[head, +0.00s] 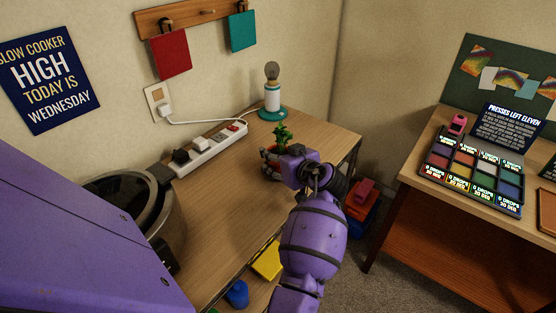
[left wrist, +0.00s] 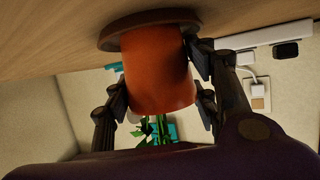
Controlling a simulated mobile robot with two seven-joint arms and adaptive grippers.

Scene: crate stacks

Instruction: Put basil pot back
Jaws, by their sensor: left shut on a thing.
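The basil pot is an orange-brown pot (left wrist: 158,75) with a green plant (head: 282,136). It is near the right end of the wooden desk (head: 222,190). In the left wrist view, which is upside down, a brown saucer (left wrist: 140,27) shows at the pot's base, against the desk top. I cannot tell whether the pot rests fully on it. My left gripper (head: 276,161) is shut on the pot, one finger on each side, also seen in the left wrist view (left wrist: 160,80). In the head view the gripper hides much of the pot. My right gripper is not in view.
A lamp with a bare bulb (head: 272,95) stands behind the pot. A white power strip (head: 208,150) with plugs lies to its left, and a round cooker (head: 130,195) is farther left. A second desk (head: 425,190) stands at the right across a carpeted gap.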

